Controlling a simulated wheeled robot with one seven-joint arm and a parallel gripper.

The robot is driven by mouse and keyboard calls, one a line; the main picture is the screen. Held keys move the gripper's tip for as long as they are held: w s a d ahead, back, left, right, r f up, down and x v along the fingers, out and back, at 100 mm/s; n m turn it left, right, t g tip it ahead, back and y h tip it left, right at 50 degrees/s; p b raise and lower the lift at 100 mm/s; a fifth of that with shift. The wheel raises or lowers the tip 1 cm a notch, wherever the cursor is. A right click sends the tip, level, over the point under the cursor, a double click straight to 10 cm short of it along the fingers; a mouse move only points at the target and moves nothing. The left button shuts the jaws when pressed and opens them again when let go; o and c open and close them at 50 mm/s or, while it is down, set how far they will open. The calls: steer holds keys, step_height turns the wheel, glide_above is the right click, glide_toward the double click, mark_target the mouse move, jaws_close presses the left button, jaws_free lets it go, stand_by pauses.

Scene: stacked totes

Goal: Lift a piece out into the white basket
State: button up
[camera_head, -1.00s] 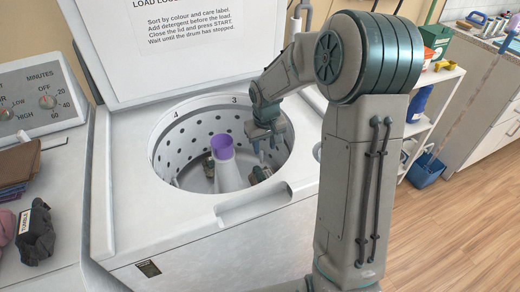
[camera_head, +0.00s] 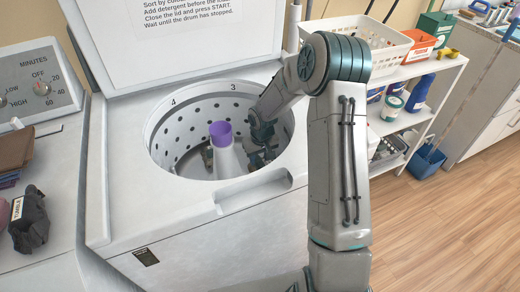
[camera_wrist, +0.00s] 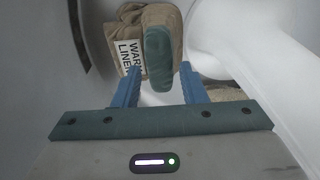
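The white basket (camera_head: 368,52) stands on the shelf right of the washer. My gripper (camera_head: 262,152) is inside the washer drum (camera_head: 185,135), right of the white agitator with its purple cap (camera_head: 221,132). In the wrist view, my gripper (camera_wrist: 158,82) has its two blue fingers apart. A tan cloth piece (camera_wrist: 133,28) with a white label partly reading "WARM" lies just beyond and between the fingertips. A teal part (camera_wrist: 158,58) shows at its front, between the fingers, with gaps on both sides. Another tan piece (camera_wrist: 226,94) is partly hidden behind the right finger.
The washer lid (camera_head: 190,40) stands open behind the drum. The drum rim and agitator are close around my gripper. The shelf (camera_head: 425,72) holds bottles and boxes near the basket. A dark labelled bundle (camera_head: 30,222) lies on the left machine.

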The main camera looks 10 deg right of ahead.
steer(key=shift+w+f, duration=0.1)
steer(key=shift+f, duration=0.9)
jaws_close()
steer(key=shift+r, duration=0.15)
step_height(320, 180, up, 12)
steer(key=a+p, duration=0.2)
steer(key=p, duration=0.5)
steer(key=shift+s, duration=0.2)
stand_by(0.4)
